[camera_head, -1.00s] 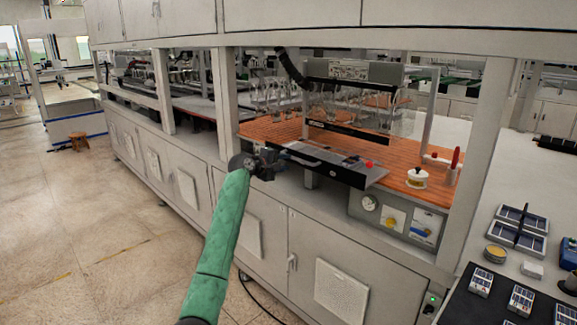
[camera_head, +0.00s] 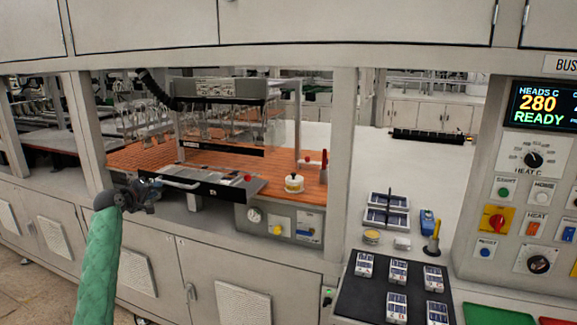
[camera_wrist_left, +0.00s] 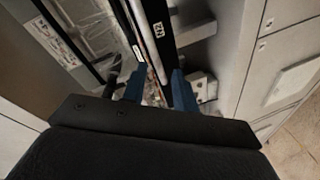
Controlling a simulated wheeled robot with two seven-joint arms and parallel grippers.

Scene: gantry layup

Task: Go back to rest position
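My left gripper (camera_head: 150,194) is at the left end of the dark tray-like front panel (camera_head: 215,188) of the heating bench, near its pale bar handle (camera_head: 180,183). In the left wrist view, its two blue fingers (camera_wrist_left: 159,88) stand apart, with a gap between them. The pale bar (camera_wrist_left: 150,45) and dark panel (camera_wrist_left: 172,30) lie beyond the fingertips. I cannot tell whether a finger touches the bar. My right gripper is in neither view.
The bench has an orange slatted top (camera_head: 160,157), a white round pot (camera_head: 294,184) and a gauge panel (camera_head: 275,222). A black mat (camera_head: 372,299) with several small cell packs lies at the right. A control panel (camera_head: 535,185) reads 280 READY. A post (camera_head: 343,170) stands between.

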